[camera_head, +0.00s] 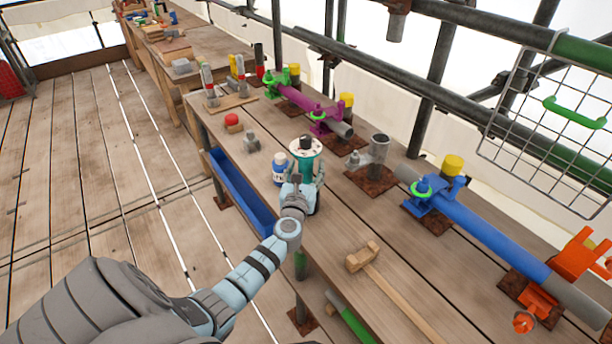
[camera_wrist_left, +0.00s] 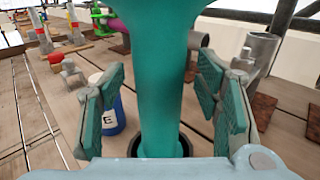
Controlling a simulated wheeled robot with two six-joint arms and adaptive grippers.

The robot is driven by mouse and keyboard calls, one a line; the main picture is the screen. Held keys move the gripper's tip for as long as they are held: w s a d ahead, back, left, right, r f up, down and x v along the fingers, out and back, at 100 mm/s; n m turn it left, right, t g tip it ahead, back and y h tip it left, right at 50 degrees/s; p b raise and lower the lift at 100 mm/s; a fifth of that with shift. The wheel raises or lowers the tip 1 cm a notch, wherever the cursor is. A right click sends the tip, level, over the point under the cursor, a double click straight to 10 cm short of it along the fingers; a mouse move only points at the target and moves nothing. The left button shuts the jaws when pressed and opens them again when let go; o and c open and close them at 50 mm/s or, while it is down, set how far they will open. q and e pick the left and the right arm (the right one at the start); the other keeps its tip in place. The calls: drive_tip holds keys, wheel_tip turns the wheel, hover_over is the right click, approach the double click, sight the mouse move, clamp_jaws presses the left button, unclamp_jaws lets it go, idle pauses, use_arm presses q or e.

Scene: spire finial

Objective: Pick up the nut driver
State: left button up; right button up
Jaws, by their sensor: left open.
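A teal upright tool, which I take for the nut driver, stands on the workbench in the head view (camera_head: 306,168), with a pale round top and a dark knob. My left gripper (camera_head: 300,188) is at its near side and partly covers its lower body. In the left wrist view the teal shaft (camera_wrist_left: 165,75) rises between the two spread finger pads of my left gripper (camera_wrist_left: 163,100). A gap shows on both sides of the shaft, so the gripper is open around it. A dark ring shows at the shaft's foot. My right gripper is out of view.
A blue-and-white bottle (camera_head: 280,169) stands close left of the tool, also in the left wrist view (camera_wrist_left: 111,105). A grey pipe fitting (camera_head: 378,150) stands to the right. A wooden mallet (camera_head: 385,280) lies nearer. A blue pipe (camera_head: 490,237) lies farther right.

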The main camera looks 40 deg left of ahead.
use_arm(q)
drive_tip(key=shift+w+a+f, duration=0.15)
drive_tip(key=shift+w, duration=0.05)
drive_tip(key=shift+s, duration=0.1)
clamp_jaws()
drive_tip(key=shift+r, duration=0.2)
